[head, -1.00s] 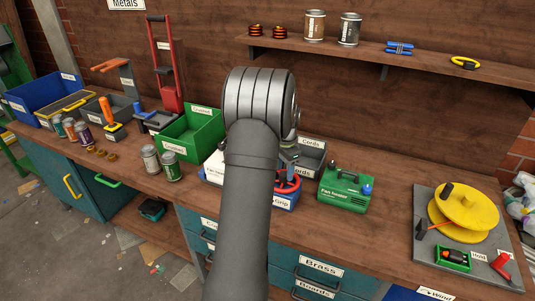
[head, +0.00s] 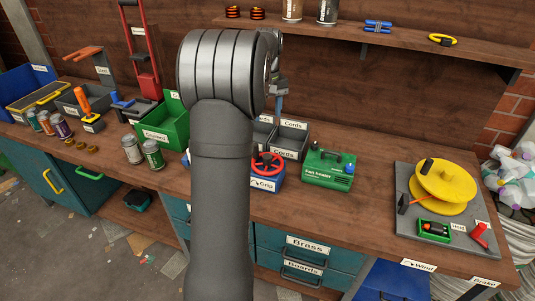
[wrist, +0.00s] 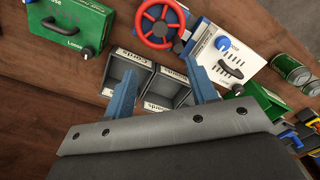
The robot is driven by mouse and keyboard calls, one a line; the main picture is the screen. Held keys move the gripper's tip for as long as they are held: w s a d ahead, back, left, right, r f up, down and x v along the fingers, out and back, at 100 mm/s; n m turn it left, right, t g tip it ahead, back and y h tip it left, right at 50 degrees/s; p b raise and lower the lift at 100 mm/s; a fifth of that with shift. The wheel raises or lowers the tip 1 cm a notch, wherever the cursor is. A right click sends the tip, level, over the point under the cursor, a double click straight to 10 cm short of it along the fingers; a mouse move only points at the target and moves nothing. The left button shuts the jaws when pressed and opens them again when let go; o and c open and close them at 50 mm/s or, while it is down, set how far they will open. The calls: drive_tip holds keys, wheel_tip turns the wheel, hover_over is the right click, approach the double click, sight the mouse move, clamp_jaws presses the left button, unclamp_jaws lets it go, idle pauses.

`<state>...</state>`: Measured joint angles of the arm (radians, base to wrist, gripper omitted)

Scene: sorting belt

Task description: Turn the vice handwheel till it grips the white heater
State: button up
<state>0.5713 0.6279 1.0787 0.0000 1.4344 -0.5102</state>
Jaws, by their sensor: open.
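The red vice handwheel (head: 267,166) sits on top of the blue vice (head: 262,184), which has a Grip label. The wheel also shows at the top of the wrist view (wrist: 159,24). The white heater (wrist: 232,62), with a blue knob and black handle, lies right beside the wheel in the wrist view. My arm hides most of it in the head view. I cannot tell whether the vice jaws touch it. My gripper (wrist: 160,68) is open and empty, its blue fingers apart over the Cords bins, clear of the wheel. It is partly hidden in the head view (head: 279,106).
A green fan heater (head: 327,168) stands right of the vice. The grey Cords bins (head: 291,138) are behind it. A green bin (head: 166,125) and several cans stand to the left. A yellow reel (head: 443,185) is at the right. A shelf (head: 420,52) runs above.

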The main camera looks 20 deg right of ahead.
sight(267, 156)
wheel_tip(267, 156, down, 17)
drive_tip(key=shift+f, duration=0.15)
idle(0.5)
drive_tip(key=c, duration=1)
